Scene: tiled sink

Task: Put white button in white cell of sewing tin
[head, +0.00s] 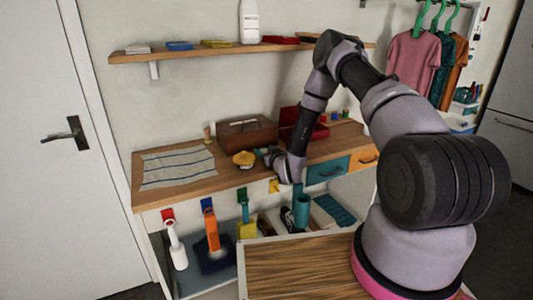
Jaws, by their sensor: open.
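My gripper (262,153) is low over the wooden counter (222,183), pointing left. It is small here and partly hidden by my own wrist. Just left of its tip is a round yellow thing (244,159); I cannot tell if they touch. A red box with its lid up (308,131) stands behind my arm, partly covered by it. It may be the sewing tin, but no cells can be made out. I cannot make out the white button.
A brown case (246,133) stands behind my gripper. A striped cloth (178,167) lies at the counter's left. A wall shelf (200,51) with several items is above. Coloured hooks with hanging tools line the counter's front. Small coloured pieces (334,116) stand at the right.

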